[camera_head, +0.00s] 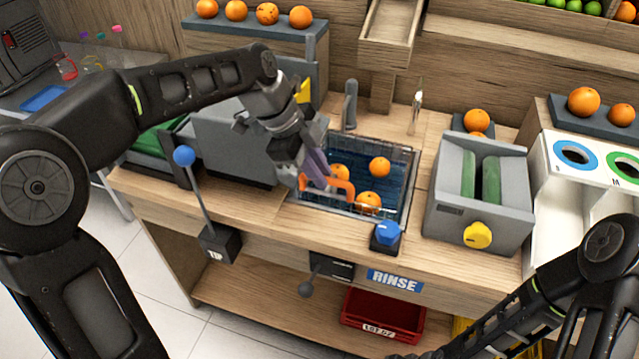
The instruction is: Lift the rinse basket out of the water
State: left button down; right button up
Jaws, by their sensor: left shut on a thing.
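The rinse basket (331,209) is a wire basket in the sink, with blue water (365,168) around it. Several oranges (380,167) are in it. Its orange handle (342,185) stands up at the left side. My left gripper (313,172) reaches down from the upper left and is shut on this handle. The gripper covers part of the handle and the basket's left side. My right arm is at the lower right, and its gripper is not in view.
A grey tap (350,104) stands behind the sink. A blue knob (387,234) is at its front right, and a blue-tipped lever (185,157) is at the left. A grey machine with a yellow knob (478,235) stands to the right. A red crate (383,318) is below.

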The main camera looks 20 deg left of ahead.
pick_arm(q)
notch_tip(320, 180, up, 3)
jog(key=shift+w+r, duration=0.1)
jog(key=shift+w, duration=0.05)
jog(key=c, duration=1.6)
grip_release()
jog(key=shift+c, duration=0.2)
jog(key=shift+o, duration=1.2)
jog(key=v, duration=0.7)
jog(key=shift+s+a+r, duration=0.2)
jog(key=shift+r, duration=0.05)
